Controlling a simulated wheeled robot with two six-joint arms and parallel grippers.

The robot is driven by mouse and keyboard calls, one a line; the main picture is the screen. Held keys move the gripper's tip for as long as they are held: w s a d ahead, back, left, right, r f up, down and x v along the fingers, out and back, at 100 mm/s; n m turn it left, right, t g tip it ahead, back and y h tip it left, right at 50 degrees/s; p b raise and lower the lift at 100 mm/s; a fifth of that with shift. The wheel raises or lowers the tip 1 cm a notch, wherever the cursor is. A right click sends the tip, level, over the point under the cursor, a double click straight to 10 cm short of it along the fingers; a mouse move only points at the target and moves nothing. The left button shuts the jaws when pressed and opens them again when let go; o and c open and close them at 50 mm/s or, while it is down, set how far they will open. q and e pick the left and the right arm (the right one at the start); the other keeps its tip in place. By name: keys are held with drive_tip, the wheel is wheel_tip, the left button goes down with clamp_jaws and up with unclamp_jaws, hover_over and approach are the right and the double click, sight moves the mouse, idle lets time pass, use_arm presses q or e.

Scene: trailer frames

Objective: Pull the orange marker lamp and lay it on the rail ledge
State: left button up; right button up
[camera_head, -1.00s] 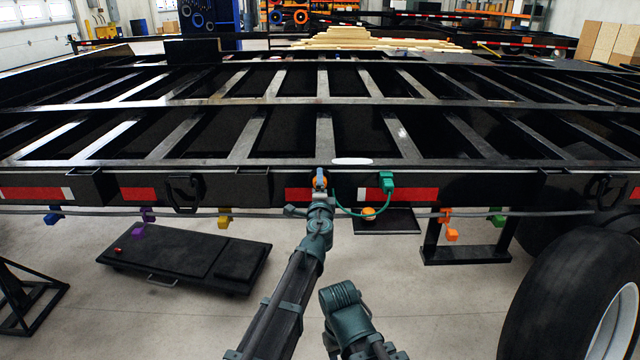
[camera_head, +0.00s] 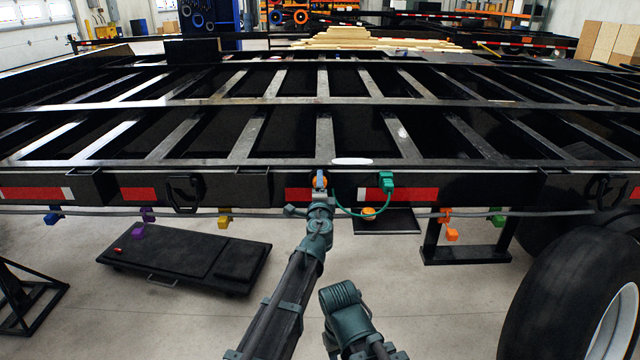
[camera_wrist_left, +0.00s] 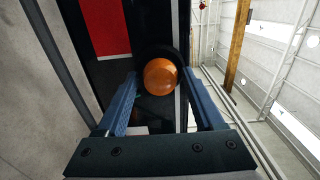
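The orange round marker lamp (camera_wrist_left: 160,77) sits at the trailer's black side rail in the left wrist view, between the spread fingers of my left gripper (camera_wrist_left: 159,88). A gap shows between the lamp and the left finger; the right finger is close to it. In the head view the lamp (camera_head: 314,183) is mostly hidden by my left gripper (camera_head: 320,182) at the rail face. The rail ledge (camera_head: 250,163) runs along the top of the side rail, above the lamp. My right arm shows folded at the bottom, with its fingers out of view.
A green connector (camera_head: 387,181) and its looped cable (camera_head: 350,211) are right of the lamp. Below it is another orange round thing (camera_head: 368,214). A grey line (camera_head: 250,212) with coloured clips runs under the rail. A white oval patch (camera_head: 352,161) marks the ledge.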

use_arm(q)
clamp_jaws()
drive_tip(key=shift+s, duration=0.2)
drive_tip(key=shift+s, duration=2.85)
